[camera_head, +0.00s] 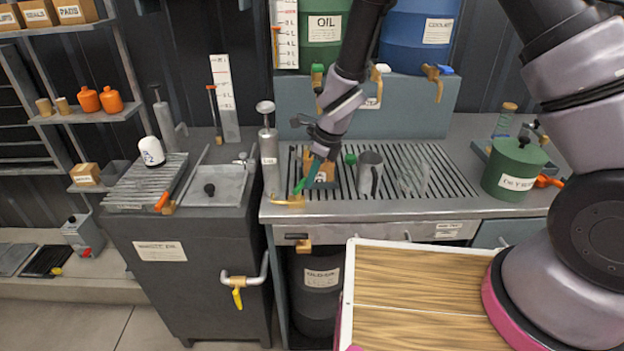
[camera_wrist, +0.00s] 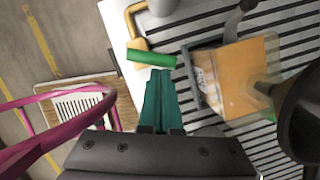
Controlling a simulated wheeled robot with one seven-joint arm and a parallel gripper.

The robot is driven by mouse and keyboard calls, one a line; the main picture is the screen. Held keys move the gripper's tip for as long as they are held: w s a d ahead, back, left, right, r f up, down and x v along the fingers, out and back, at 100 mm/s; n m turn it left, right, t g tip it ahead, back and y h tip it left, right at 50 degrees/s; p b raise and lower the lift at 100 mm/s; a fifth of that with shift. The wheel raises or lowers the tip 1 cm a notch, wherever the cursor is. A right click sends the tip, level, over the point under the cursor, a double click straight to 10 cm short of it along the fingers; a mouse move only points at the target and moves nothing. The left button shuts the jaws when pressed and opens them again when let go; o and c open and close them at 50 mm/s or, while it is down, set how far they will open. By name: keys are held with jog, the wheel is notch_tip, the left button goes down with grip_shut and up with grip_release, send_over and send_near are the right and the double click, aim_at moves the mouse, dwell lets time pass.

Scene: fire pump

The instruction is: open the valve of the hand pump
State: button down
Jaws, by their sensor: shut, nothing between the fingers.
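The hand pump (camera_head: 268,155), a grey upright cylinder with a round top knob, stands at the left end of the slatted counter. A brass spout (camera_head: 288,202) sits at its foot by the counter's front edge; it also shows in the wrist view (camera_wrist: 135,28). The valve's green handle (camera_wrist: 151,59) lies crosswise at the brass fitting, and shows in the head view (camera_head: 298,187). My gripper (camera_head: 312,177), with teal fingers, points down beside the handle. In the wrist view its fingertips (camera_wrist: 160,74) are together and empty, close to the handle; I cannot tell whether they touch.
An orange-brown box (camera_wrist: 240,75) stands close to the right of my fingers. A grey mug (camera_head: 370,172) and a clear glass (camera_head: 413,177) stand on the slats. A green canister (camera_head: 514,168) is farther right. A wood-topped surface (camera_head: 420,290) lies in front.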

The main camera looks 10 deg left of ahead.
jog(key=shift+w+a+n+g, duration=0.3)
jog(key=shift+w+a+n, duration=0.1)
jog(key=shift+n, duration=0.6)
jog(key=shift+d, duration=0.1)
jog(key=shift+s, duration=0.1)
jog(key=shift+s+a, duration=0.45)
jog(key=shift+s, duration=0.25)
